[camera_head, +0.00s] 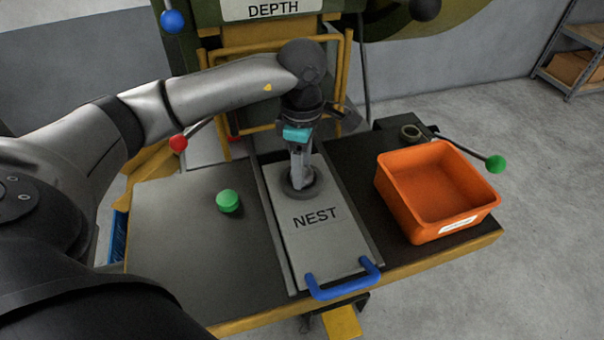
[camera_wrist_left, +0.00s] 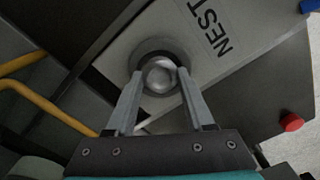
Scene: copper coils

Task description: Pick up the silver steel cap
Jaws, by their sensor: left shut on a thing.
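The silver steel cap (camera_wrist_left: 160,75) shows in the left wrist view as a round shiny piece between my fingertips, inside a dark round seat (camera_head: 297,190) on the NEST plate (camera_head: 330,250). My left gripper (camera_head: 299,183) points straight down at that seat from above. Its two fingers (camera_wrist_left: 157,85) are shut on the cap, one on each side. In the head view the fingers hide the cap. I cannot tell whether the cap is still resting in the seat. My right gripper is not in view.
An orange bin (camera_head: 435,190), empty as far as I see, stands right of the plate. A green knob (camera_head: 228,201) is on the left of the table. A blue handle (camera_head: 343,281) is at the plate's front. Yellow bars (camera_head: 347,80) and a red knob (camera_head: 178,143) stand behind.

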